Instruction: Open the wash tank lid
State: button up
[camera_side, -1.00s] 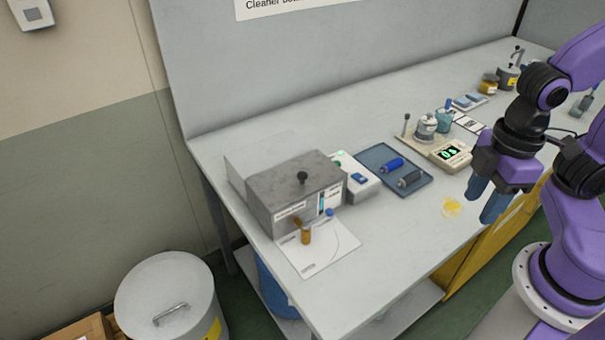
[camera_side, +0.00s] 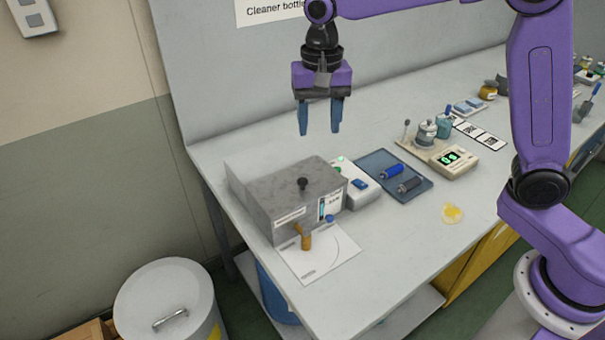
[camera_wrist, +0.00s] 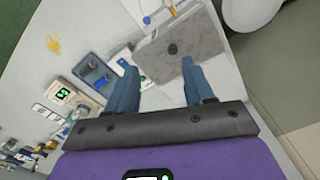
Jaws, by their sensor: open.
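The wash tank (camera_side: 290,225) is a grey metal box at the left end of the bench. Its lid (camera_side: 275,190) lies shut on top, with a small black knob (camera_side: 303,184) standing up from it. In the wrist view the lid (camera_wrist: 160,62) and knob (camera_wrist: 172,49) show just beyond my fingers. My gripper (camera_side: 320,132) is open and empty, with two blue fingers pointing down. It hangs in the air above and behind the tank, apart from the knob. In the wrist view my gripper (camera_wrist: 160,85) has a wide gap between its fingers.
A brown tap or valve (camera_side: 305,238) sticks out at the tank's front above a white sheet (camera_side: 325,257). A white box (camera_side: 360,188) and a blue tray (camera_side: 405,168) with two rollers stand to the right. A scale (camera_side: 453,160) and a yellow spill (camera_side: 452,212) lie farther right.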

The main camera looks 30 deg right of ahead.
aim_at(302, 180)
jog(key=w+m, duration=0.4)
jog(key=w, duration=0.2)
notch_tip(302, 180, down, 18)
jog(key=shift+s+d+r, duration=0.1)
jog(key=shift+s+r, duration=0.05)
jog(key=shift+r, duration=0.1)
jog(key=shift+c, duration=0.3)
grip_shut()
